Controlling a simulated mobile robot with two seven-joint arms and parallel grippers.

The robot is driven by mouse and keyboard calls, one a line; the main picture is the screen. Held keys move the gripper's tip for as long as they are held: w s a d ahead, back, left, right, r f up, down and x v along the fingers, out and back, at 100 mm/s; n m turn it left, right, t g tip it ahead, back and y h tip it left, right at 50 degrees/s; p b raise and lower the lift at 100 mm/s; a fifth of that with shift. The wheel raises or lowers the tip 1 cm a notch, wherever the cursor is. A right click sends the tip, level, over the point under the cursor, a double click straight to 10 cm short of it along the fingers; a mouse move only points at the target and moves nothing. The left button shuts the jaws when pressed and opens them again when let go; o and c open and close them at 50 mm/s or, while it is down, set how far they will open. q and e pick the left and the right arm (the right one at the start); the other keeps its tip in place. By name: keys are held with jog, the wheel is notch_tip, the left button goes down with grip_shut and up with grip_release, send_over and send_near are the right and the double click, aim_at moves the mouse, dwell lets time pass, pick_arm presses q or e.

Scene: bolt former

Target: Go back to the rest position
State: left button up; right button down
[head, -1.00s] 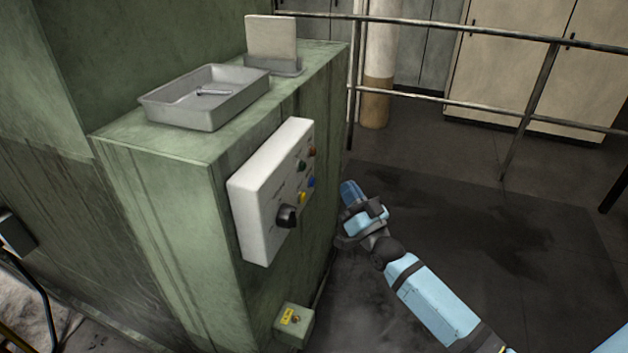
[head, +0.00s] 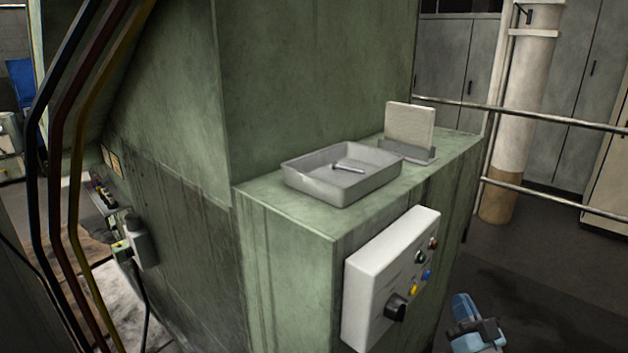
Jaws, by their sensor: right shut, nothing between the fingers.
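My right gripper (head: 466,308) shows at the bottom edge of the head view, right of the white control panel (head: 385,285). Its light blue fingers are together and hold nothing. It is apart from the panel, and the arm behind it is cut off by the frame. My left gripper is not in view.
The green machine (head: 290,270) fills the middle. On its ledge are a grey tray (head: 335,195) with a bolt (head: 349,167) in it and a white card in a holder (head: 409,127). Railings (head: 560,120) and a pillar (head: 520,100) stand behind. Cables (head: 62,180) run down the left.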

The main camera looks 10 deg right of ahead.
jog(key=s+a+f+n+g+y, duration=0.1)
jog(key=s+a+f+n+g, duration=0.1)
jog(key=s+a+f+g, duration=0.6)
jog(key=s+a+f+n+g+y, duration=0.15)
jog(key=s+a+f+g, duration=0.25)
jog(key=s+a+f, duration=0.7)
pick_arm(q)
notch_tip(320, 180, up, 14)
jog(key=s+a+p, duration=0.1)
jog(key=p, duration=1.8)
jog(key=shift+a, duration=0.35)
pick_arm(e)
jog(key=s+d+r+n, duration=0.1)
jog(key=s+r, duration=0.4)
jog(key=r, duration=0.8)
jog(key=shift+s+d+r+h, duration=0.25)
jog(key=shift+d+h, duration=0.2)
jog(key=shift+d, duration=0.25)
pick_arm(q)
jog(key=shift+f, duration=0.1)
